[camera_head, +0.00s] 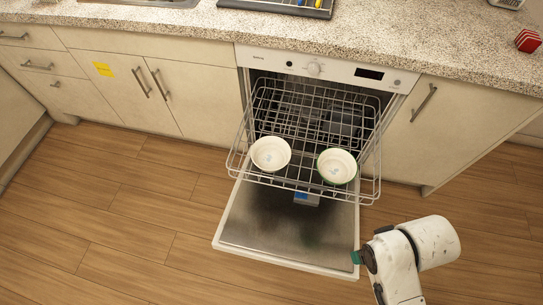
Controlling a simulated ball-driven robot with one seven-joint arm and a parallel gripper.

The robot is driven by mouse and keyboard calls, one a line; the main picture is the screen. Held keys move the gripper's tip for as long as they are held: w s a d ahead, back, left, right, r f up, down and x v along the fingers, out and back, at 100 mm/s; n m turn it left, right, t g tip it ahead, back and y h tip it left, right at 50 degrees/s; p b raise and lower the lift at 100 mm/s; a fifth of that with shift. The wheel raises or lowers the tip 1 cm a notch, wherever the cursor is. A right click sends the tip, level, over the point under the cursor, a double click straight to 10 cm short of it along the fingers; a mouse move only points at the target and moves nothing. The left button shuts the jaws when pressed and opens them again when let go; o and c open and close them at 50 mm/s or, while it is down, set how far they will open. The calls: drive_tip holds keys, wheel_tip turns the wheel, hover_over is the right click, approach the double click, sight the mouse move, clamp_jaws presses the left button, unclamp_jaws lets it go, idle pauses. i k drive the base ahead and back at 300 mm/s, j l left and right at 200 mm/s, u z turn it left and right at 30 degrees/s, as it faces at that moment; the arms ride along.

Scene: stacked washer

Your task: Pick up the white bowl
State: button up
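Two bowls stand side by side in the front part of a pulled-out dishwasher rack. The left one is a white bowl (271,153) with a pale rim, upright and open to the top. The right one is a second bowl (337,166), white inside with a green rim. My gripper does not show in the head view; only white links of my arm are at the lower right, to the right of the open door and apart from both bowls.
The wire rack (376,188) juts out above the lowered dishwasher door (285,240). The speckled countertop (180,22) overhangs above. Cabinets (450,125) flank the dishwasher. The wooden floor (110,235) on the left is clear.

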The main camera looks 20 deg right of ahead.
sight(270, 154)
drive_tip(key=i+j, duration=0.2)
drive_tip(key=i+j+z, duration=0.15)
drive_tip(key=j, duration=0.25)
drive_tip(key=i+j, duration=0.2)
drive_tip(key=j, duration=0.15)
drive_tip(key=i+j+z, duration=0.1)
drive_tip(key=i+j, duration=0.25)
drive_tip(key=j, duration=0.3)
drive_tip(key=i+j+z, duration=0.15)
drive_tip(key=j, duration=0.2)
